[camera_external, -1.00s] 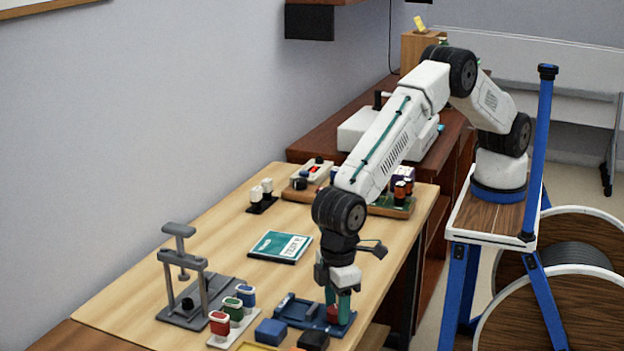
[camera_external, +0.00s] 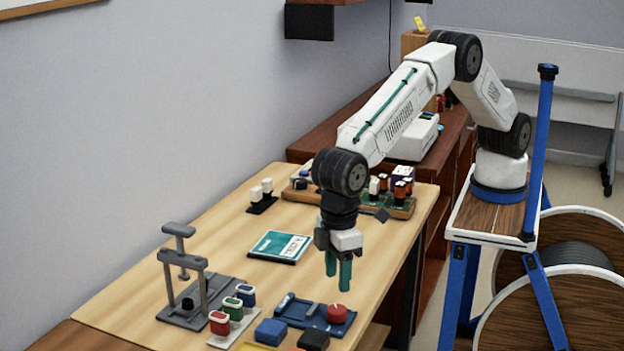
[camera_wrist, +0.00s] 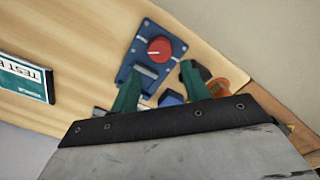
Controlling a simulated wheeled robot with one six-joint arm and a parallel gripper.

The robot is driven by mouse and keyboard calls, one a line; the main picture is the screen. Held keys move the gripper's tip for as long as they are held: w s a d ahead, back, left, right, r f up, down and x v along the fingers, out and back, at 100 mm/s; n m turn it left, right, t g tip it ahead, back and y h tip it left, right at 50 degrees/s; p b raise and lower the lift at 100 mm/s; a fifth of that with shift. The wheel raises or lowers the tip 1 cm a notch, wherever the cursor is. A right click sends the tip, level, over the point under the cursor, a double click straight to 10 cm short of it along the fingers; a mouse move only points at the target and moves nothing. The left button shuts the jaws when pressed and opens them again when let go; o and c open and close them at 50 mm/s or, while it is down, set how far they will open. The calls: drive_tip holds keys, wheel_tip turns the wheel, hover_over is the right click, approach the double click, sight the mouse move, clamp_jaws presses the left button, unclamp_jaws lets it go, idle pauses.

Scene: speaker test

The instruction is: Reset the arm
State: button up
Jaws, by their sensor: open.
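My gripper (camera_external: 338,273) has two green fingers and points down over the front right of the wooden table (camera_external: 215,255). Its fingers are apart with nothing between them. It hangs above a blue fixture (camera_external: 290,308) that carries a round red knob (camera_external: 337,313). In the wrist view, my fingers (camera_wrist: 158,92) show in front of the blue fixture (camera_wrist: 135,60) and the red knob (camera_wrist: 159,50), apart from the knob. The arm reaches out from its base at the right.
A grey press stand (camera_external: 190,275) and a rack with red, green and blue pieces (camera_external: 220,322) stand at the left. A blue block (camera_external: 271,331) and a black block (camera_external: 314,340) lie at the front. A teal booklet (camera_external: 280,246) lies mid-table. Boards with parts (camera_external: 395,206) stand behind.

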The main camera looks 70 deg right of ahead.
idle(0.5)
drive_tip(key=shift+n+h, duration=0.5)
drive_tip(key=d+f, duration=0.1)
drive_tip(key=s+d+f, duration=0.1)
drive_tip(key=d, duration=0.1)
drive_tip(key=shift+f, duration=0.25)
drive_tip(key=w+d+r+m+g, duration=0.1)
drive_tip(key=w+d+r, duration=0.3)
drive_tip(key=d, duration=0.8)
drive_tip(key=w+d+r, duration=0.1)
drive_tip(key=d+r, duration=0.5)
drive_tip(key=d, duration=0.6)
drive_tip(key=w+d+r+m+g, duration=0.1)
drive_tip(key=w+d+r, duration=0.35)
drive_tip(key=d, duration=0.75)
drive_tip(key=s+d+r+m+t, duration=0.1)
drive_tip(key=s+d, duration=0.4)
drive_tip(key=d, duration=0.5)
drive_tip(key=s+d+r+m+t, duration=0.1)
drive_tip(key=s+d+r+m, duration=0.2)
drive_tip(key=d, duration=0.8)
drive_tip(key=s+d+r+m+t+y, duration=0.1)
drive_tip(key=s+d+r+m, duration=0.2)
drive_tip(key=s+d, duration=0.4)
drive_tip(key=shift+d+m, duration=0.5)
drive_tip(key=shift+d, duration=1.3)
